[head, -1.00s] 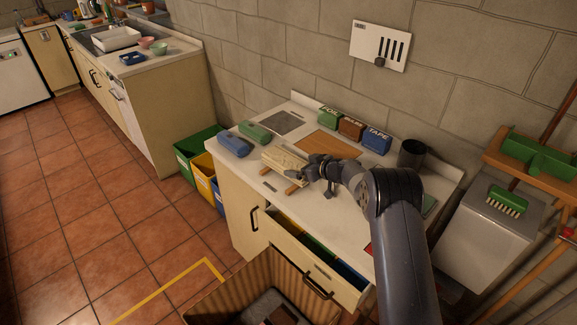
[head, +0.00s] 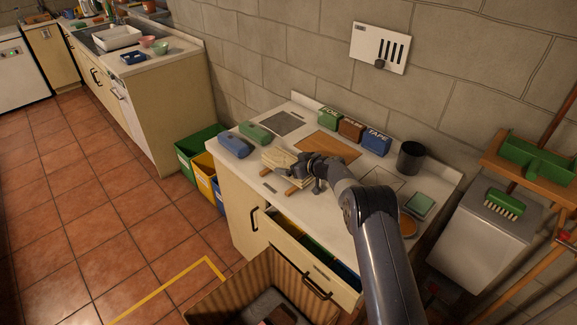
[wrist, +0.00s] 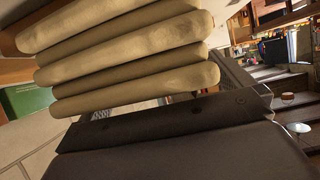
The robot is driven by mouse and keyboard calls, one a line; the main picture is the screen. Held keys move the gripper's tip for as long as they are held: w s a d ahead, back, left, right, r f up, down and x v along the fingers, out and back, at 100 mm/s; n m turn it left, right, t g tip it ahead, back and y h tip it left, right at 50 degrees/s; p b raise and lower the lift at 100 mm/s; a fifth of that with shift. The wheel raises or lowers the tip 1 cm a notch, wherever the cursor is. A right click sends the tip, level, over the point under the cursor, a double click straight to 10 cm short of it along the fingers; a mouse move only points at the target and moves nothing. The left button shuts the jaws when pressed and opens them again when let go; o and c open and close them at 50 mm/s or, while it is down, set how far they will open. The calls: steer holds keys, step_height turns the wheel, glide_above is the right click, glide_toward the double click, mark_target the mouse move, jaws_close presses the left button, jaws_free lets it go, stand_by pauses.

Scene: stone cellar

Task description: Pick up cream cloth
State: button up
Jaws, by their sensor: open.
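The cream cloth (head: 281,160) is a folded stack lying across wooden strips (head: 296,186) on the white worktop. My gripper (head: 303,170) is open at the right end of the cloth, and its fingers partly cover that end. In the wrist view the cloth (wrist: 130,60) shows as several thick, rounded folds very close to the camera. A dark gripper part (wrist: 165,120) lies just beside the lowest fold. I cannot tell whether it touches the cloth.
A blue item (head: 234,146) and a green item (head: 254,132) lie left of the cloth. Green, brown and blue boxes (head: 376,143) stand along the wall behind. A dark cup (head: 410,157) stands to the right. An open drawer (head: 300,250) juts out below the worktop front.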

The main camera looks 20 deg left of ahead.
steer(key=shift+c, duration=0.4)
steer(key=c, duration=1.1)
steer(key=shift+r, duration=0.1)
